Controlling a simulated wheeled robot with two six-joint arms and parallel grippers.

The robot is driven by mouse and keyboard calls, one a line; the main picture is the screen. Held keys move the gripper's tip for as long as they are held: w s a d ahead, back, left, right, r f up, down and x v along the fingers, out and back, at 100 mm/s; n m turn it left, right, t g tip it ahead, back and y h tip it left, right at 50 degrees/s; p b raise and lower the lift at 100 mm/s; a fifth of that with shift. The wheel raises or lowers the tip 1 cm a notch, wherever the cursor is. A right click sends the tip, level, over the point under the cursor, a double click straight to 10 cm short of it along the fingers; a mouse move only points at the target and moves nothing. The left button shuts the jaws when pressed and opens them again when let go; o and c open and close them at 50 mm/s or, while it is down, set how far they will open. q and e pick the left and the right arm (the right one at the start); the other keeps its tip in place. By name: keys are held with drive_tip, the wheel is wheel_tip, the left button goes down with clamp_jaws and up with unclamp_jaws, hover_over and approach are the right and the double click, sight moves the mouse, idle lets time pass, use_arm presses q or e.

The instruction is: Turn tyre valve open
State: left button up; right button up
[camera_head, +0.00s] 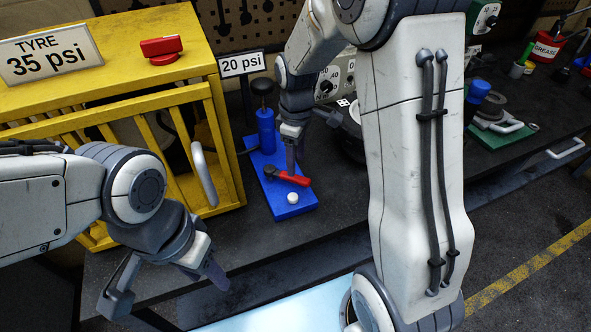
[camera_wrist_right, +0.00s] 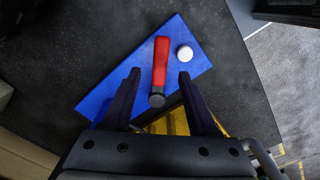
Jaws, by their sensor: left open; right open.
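A red valve handle (camera_head: 161,48) sits on top of the yellow cage, beside the sign "TYRE 35 psi" (camera_head: 47,55). A second red lever (camera_head: 288,176) lies across a blue base plate (camera_head: 277,200), beside a white round knob (camera_head: 293,198). My right gripper (camera_head: 308,148) is open above the blue plate. In the right wrist view the red lever (camera_wrist_right: 161,62) appears between its fingers (camera_wrist_right: 158,75), with gaps on both sides; contact is not visible. My left gripper (camera_head: 165,293) is open and empty, low in front of the yellow cage.
The yellow cage (camera_head: 130,90) fills the left of the dark bench. A blue cylinder with a black knob (camera_head: 266,128) rises from the plate's back, near a "20 psi" sign (camera_head: 242,64). My right arm hides the bench's middle. A green-based tool (camera_head: 497,132) stands to the right.

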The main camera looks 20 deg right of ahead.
sight(296, 177)
drive_tip(key=shift+f, duration=2.6)
clamp_jaws()
